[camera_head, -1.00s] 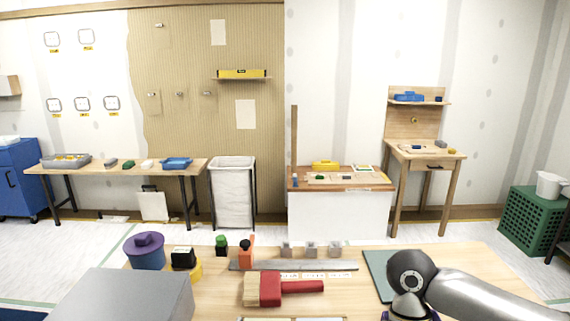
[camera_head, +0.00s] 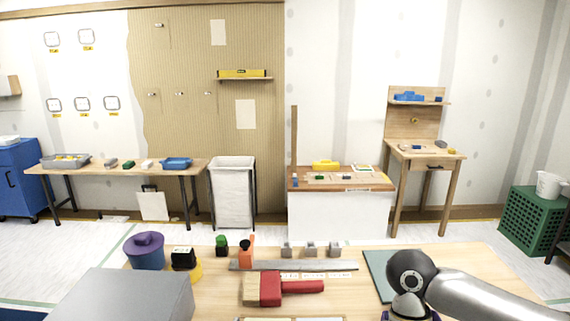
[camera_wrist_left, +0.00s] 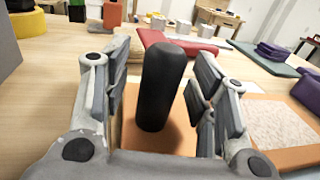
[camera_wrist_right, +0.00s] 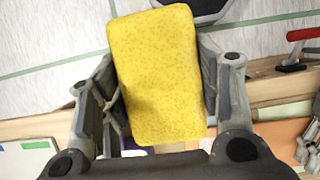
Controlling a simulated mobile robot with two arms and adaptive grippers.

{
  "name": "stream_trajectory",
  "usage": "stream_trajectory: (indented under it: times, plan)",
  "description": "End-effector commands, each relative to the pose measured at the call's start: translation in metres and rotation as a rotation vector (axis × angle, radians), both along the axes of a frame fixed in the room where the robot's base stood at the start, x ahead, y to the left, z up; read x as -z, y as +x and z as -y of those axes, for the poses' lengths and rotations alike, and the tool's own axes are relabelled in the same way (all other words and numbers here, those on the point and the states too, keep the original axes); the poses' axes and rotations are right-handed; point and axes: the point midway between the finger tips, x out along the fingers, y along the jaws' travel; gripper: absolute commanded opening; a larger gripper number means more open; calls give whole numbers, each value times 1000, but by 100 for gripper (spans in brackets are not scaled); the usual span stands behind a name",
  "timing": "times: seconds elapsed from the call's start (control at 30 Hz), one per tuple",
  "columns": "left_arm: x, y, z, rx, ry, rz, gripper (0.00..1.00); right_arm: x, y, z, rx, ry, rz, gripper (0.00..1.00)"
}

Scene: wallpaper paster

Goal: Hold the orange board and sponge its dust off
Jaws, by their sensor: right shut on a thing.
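The orange board (camera_wrist_left: 291,158) lies flat in the left wrist view, with a pale grainy patch of dust (camera_wrist_left: 268,124) on its right part. A thick black handle (camera_wrist_left: 163,85) stands up from its left part. My left gripper (camera_wrist_left: 163,95) is open, with one finger on each side of the handle and gaps between. My right gripper (camera_wrist_right: 160,100) is shut on a yellow sponge (camera_wrist_right: 158,72), which shows speckled in the right wrist view. Neither gripper's fingers show in the head view.
A red brush (camera_head: 270,288), a long metal strip (camera_head: 293,265) and small grey blocks (camera_head: 311,250) lie on the wooden table (camera_head: 215,255). A grey box (camera_head: 130,298) and a purple-lidded pot (camera_head: 146,250) stand at its left. A green mat (camera_head: 378,272) lies at the right.

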Motion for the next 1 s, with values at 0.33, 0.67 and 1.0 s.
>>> stream_trajectory:
  times: [0.33,0.67,1.0]
  plan:
    - [0,-4,-1,0,0,0,53,0,0,0,0,0,0,33]
    - [0,-18,-5,-1,1,0,53,-1,0,0,0,0,0,33]
    - [0,-17,-4,0,0,0,53,-1,0,0,0,0,0,33]
